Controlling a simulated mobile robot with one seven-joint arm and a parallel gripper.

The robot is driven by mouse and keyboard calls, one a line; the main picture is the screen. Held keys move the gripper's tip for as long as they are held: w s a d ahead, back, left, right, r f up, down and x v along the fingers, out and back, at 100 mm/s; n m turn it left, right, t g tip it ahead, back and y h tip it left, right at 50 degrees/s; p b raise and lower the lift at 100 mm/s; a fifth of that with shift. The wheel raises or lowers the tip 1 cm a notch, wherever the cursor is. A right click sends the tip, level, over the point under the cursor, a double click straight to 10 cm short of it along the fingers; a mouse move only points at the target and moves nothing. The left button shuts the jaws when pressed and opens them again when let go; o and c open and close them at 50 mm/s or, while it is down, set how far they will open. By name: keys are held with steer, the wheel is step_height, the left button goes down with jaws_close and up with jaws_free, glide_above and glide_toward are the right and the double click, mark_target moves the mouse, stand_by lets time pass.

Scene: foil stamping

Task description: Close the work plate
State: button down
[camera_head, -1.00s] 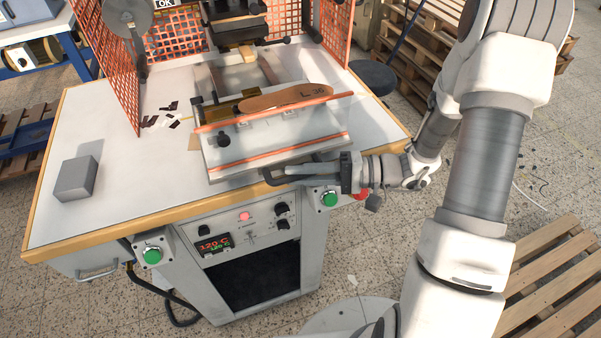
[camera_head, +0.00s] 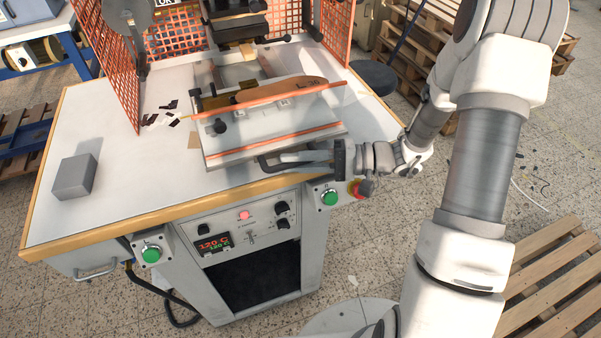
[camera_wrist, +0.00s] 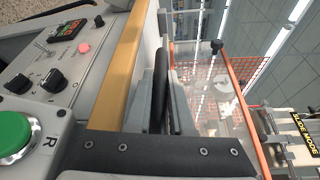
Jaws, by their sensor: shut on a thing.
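The work plate (camera_head: 235,151) is a light metal slab with orange edge strips at the front of the machine table. A brown insole-shaped piece (camera_head: 283,90) lies behind its raised orange bar. A dark handle (camera_head: 268,165) sticks out at the plate's front edge, over the table's wooden edge. My gripper (camera_head: 308,157) comes from the right and is shut on this handle. In the wrist view the dark handle (camera_wrist: 160,88) stands between the fingers. The fingers hide part of the handle in the head view.
A grey block (camera_head: 74,177) lies on the left of the table. Orange mesh guards (camera_head: 108,70) flank the press. Green buttons (camera_head: 329,197), a red knob and a control panel (camera_head: 243,220) sit below the front edge. The table's left half is mostly clear.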

mark_target(336, 126)
steer(key=w+a+b, duration=0.1)
steer(key=w, duration=0.2)
steer(key=w+a, duration=0.1)
steer(key=w, duration=0.3)
steer(key=w+a+b, duration=0.1)
steer(key=w, duration=0.3)
steer(key=shift+b, duration=0.35)
steer(key=c, duration=0.8)
jaws_free()
steer(key=shift+s, duration=0.1)
steer(key=shift+d, duration=0.1)
steer(key=d, duration=0.5)
steer(key=s+d+r, duration=0.1)
steer(key=d, duration=1.1)
steer(key=shift+s+r, duration=0.2)
steer(key=shift+s, duration=0.2)
